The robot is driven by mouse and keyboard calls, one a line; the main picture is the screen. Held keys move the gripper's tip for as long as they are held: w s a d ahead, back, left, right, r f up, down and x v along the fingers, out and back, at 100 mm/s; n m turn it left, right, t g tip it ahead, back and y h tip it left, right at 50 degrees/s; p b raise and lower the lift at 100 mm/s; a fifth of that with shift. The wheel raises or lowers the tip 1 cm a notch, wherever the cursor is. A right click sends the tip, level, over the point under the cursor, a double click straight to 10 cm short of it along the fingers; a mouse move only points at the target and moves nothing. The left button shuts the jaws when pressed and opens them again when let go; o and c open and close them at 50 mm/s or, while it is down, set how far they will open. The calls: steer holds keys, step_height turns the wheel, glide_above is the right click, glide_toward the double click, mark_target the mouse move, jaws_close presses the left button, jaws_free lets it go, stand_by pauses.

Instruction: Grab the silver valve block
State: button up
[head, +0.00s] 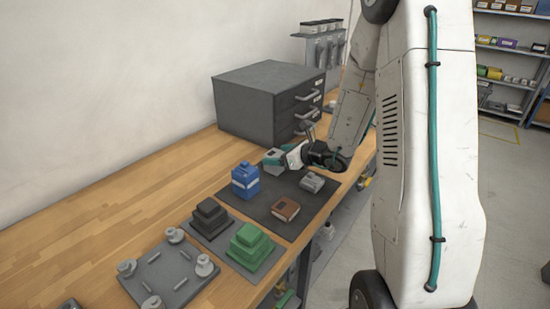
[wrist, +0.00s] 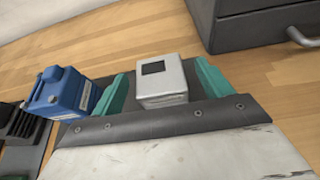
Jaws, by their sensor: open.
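A silver block (wrist: 163,88) with a dark square on its top sits between the two teal fingers of my gripper (wrist: 160,78) in the wrist view. The fingers are apart, one on each side of it; contact is not clear. In the head view my gripper (head: 278,157) reaches low over the bench behind the blue container, and the block (head: 274,153) shows partly behind the fingers. A second silver-grey block (head: 313,182) lies on the dark mat to the right, away from the gripper.
A blue container (head: 245,181) stands close to my gripper, also in the wrist view (wrist: 62,92). A brown box (head: 285,209) shares the dark mat (head: 262,212). A grey drawer cabinet (head: 262,98) stands behind. Black and green stepped parts and a grey plate are nearer.

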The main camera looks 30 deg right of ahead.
steer(key=shift+x, duration=0.95)
steer(key=c, duration=1.2)
steer(key=shift+r, duration=0.15)
